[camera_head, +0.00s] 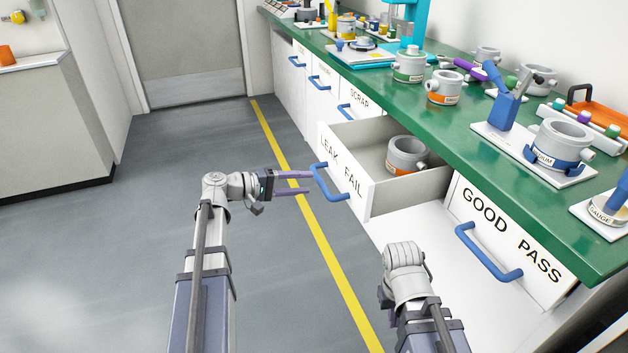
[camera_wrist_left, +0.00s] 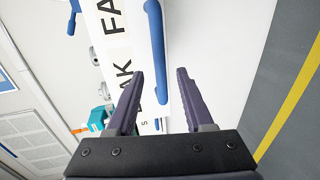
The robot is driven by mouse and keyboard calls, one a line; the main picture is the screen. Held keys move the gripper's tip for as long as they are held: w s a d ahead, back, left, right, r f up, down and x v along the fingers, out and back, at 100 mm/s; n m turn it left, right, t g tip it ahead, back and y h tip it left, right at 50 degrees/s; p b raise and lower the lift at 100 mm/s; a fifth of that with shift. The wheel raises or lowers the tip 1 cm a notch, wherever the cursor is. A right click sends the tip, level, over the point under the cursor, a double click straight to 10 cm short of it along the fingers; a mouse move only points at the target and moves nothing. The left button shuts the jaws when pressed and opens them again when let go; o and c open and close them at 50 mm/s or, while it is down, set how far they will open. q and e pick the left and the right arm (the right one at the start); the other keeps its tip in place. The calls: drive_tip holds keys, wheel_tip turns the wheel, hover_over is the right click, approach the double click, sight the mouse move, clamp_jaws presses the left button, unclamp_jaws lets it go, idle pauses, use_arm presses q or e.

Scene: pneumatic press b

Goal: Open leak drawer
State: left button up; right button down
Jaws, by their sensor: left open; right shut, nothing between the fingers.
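The leak drawer (camera_head: 342,176), a white front marked "LEAK FAIL" with a blue bar handle (camera_head: 330,186), stands pulled out from the bench. Inside it sits a grey ring-shaped part (camera_head: 405,156) with an orange label. My left gripper (camera_head: 309,182) is open, its purple fingertips close to the far end of that handle. In the left wrist view the handle (camera_wrist_left: 156,50) runs down between the lines of the two open fingers (camera_wrist_left: 159,78); I cannot tell whether they touch. My right arm is at the lower right, with its fingers hidden.
The closed "GOOD PASS" drawer (camera_head: 512,235) with a blue handle is to the right. The "SCRAP" drawer (camera_head: 356,103) is farther back. The green bench top (camera_head: 440,122) holds several parts and fixtures. Grey floor with a yellow line (camera_head: 318,225) is clear.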

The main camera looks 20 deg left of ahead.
use_arm(q)
drive_tip(key=shift+v, duration=1.1)
drive_tip(key=s+d+f+m+g+y, duration=0.35)
drive_tip(key=s+d+f+g, duration=0.2)
drive_tip(key=d+f, duration=0.4)
drive_tip(key=s+f+m+g+y, duration=0.3)
drive_tip(key=s+f+m+y, duration=0.1)
drive_tip(key=s+f+y, duration=0.5)
drive_tip(key=s+d+r+m+y+p, duration=0.15)
drive_tip(key=s+d+m, duration=0.35)
drive_tip(key=d, duration=0.5)
wheel_tip(320, 180, up, 38)
drive_tip(key=s+n+p, duration=0.1)
drive_tip(key=p, duration=3.6)
drive_tip(key=shift+s+r+g, duration=0.15)
drive_tip(key=shift+s+g, duration=0.05)
drive_tip(key=shift+g, duration=0.25)
